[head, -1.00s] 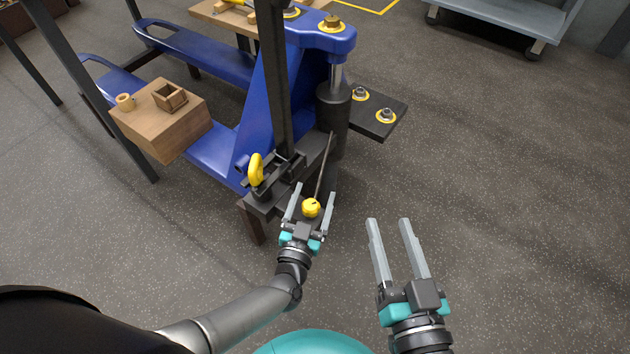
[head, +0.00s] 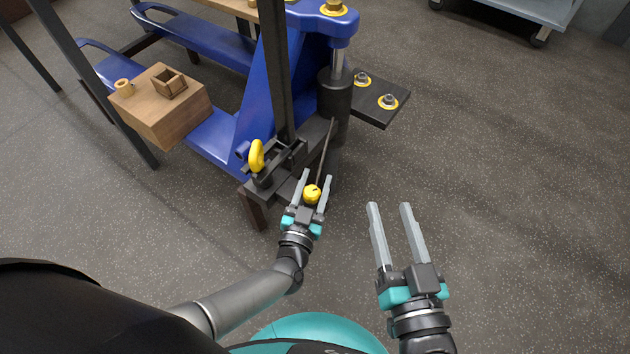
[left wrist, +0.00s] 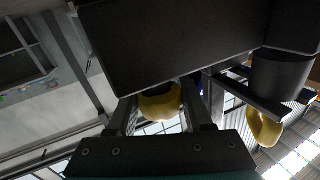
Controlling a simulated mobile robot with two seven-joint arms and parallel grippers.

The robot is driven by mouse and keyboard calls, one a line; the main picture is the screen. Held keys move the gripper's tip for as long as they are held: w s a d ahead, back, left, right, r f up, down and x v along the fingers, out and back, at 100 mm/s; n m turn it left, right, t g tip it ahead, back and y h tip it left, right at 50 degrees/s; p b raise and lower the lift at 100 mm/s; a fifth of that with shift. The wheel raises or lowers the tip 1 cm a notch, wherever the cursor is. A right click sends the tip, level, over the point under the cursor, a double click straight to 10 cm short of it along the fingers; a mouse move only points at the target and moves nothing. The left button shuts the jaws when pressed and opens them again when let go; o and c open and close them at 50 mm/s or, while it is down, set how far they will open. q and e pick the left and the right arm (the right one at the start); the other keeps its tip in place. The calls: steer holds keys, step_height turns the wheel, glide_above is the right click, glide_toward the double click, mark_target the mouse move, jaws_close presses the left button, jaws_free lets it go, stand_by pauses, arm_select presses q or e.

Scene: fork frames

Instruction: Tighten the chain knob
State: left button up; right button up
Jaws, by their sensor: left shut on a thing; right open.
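A round yellow knob (head: 312,193) sits at the lower end of a thin dark rod beside the black frame of the blue pallet jack (head: 262,105). My left gripper (head: 317,176) is shut on this knob, with one finger on each side. In the left wrist view the yellow knob (left wrist: 160,103) shows between the fingers, partly hidden by the dark block above and the gripper body below. My right gripper (head: 390,206) is open and empty over the floor, to the right of the left one.
A yellow ring handle (head: 257,155) stands on the black frame, left of the knob. A wooden block (head: 160,118) lies on the blue fork. A dark plate (head: 372,98) with yellow-ringed bolts is at the right. The floor (head: 510,200) to the right is clear.

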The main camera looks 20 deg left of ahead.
arm_select(q)
jaws_close()
steer(key=shift+m+h, duration=0.3)
steer(key=shift+h, duration=0.3)
steer(key=m+h, duration=0.1)
steer(key=h, duration=0.1)
steer(key=m+g+h, duration=0.1)
steer(key=m+h, duration=0.1)
steer(key=h, duration=0.1)
steer(key=shift+d+m+h, duration=0.3)
steer(key=shift+d+m, duration=0.1)
steer(key=m+g+h, duration=0.1)
steer(key=h, duration=0.1)
steer(key=m+g+h, duration=0.2)
steer(key=shift+s+d+h, duration=0.2)
steer(key=shift+d+h, duration=0.1)
steer(key=shift+d, duration=0.1)
steer(key=shift+s+d+m+g+h, duration=0.15)
steer(key=shift+m+g+h, duration=0.6)
steer(key=shift+m+g, duration=0.05)
steer(key=shift+s+d+m+g+h, duration=0.1)
steer(key=shift+d+m+g+h, duration=0.05)
steer(key=shift+m+g+h, duration=0.65)
steer(key=shift+s, duration=0.1)
steer(key=o, duration=1.1)
jaws_free()
